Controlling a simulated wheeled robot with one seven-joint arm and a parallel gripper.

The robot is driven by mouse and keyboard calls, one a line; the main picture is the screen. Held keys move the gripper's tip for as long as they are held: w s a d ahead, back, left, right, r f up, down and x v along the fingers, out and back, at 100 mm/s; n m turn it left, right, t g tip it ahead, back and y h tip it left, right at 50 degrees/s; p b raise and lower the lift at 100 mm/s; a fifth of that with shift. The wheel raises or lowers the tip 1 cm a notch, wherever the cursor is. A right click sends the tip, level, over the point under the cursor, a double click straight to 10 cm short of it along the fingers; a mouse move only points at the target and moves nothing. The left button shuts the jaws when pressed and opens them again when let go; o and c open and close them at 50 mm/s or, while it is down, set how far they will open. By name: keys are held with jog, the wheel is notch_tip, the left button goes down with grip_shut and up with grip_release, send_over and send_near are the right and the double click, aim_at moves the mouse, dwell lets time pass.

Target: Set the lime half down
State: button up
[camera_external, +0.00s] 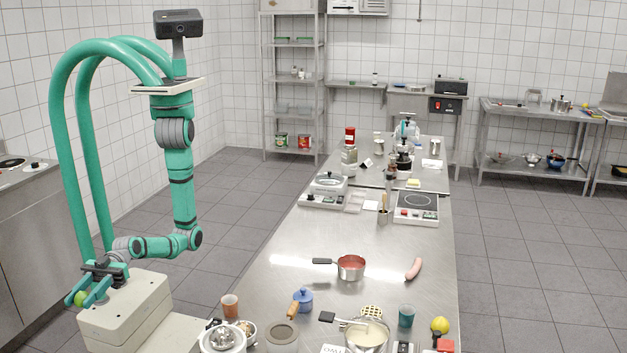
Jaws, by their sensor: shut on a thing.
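The lime half (81,299) is a small green rounded thing at the lower left of the external view. My gripper (79,301) is shut on it, with the teal fingers on either side. The fingers partly cover the lime half, and its cut face cannot be made out.
The table's middle has bare room. A steel counter (35,235) stands at left.

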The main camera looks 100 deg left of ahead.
dwell(0.8)
jog(key=w+a+n+t+y, duration=0.1)
jog(key=w+a+n+t, duration=0.2)
jog(key=w, duration=0.8)
notch_tip(320, 180, up, 6)
jog(key=n+t+y, duration=0.9)
jog(key=t+y, duration=0.1)
jog(key=t, duration=0.1)
send_over(242, 296)
jog(key=shift+f, duration=0.1)
jog(key=shift+d+f, duration=0.1)
jog(key=shift+f, duration=4.75)
jog(key=shift+f, duration=0.2)
